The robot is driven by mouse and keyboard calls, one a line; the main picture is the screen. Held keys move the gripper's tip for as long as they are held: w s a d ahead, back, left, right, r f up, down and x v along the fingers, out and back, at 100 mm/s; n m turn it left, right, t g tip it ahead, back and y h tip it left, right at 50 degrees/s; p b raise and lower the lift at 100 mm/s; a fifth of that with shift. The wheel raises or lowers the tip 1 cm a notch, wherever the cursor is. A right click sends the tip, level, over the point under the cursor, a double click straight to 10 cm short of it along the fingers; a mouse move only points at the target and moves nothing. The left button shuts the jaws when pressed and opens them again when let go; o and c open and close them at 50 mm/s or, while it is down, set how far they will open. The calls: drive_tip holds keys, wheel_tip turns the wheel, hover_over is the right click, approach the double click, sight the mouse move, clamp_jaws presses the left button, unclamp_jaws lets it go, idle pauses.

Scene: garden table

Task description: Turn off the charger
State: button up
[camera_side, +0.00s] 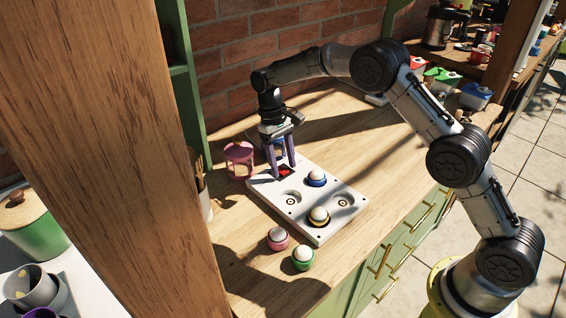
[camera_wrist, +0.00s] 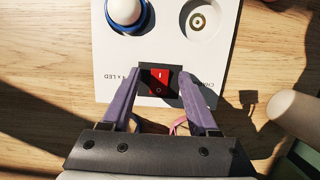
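The charger (camera_side: 265,187) is a white board lying flat on the wooden counter, with round sockets. Its red rocker switch (camera_wrist: 160,81), marked I and O in a black frame, sits near one edge; it also shows in the side view (camera_side: 285,171). The I half looks brighter than the O half; I cannot tell which half is pressed. My gripper (camera_wrist: 157,76) points down over the switch with its purple fingers apart on either side and nothing between them. In the side view my gripper (camera_side: 284,171) is close to the board; contact cannot be told.
A pink lamp (camera_side: 278,238) and a green lamp (camera_side: 303,258) stand on the counter in front. A pink lantern (camera_side: 239,158) stands left of my gripper. Counter right of the board is clear.

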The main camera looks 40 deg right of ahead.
drive_tip(key=v, duration=1.3)
drive_tip(key=shift+r, duration=0.4)
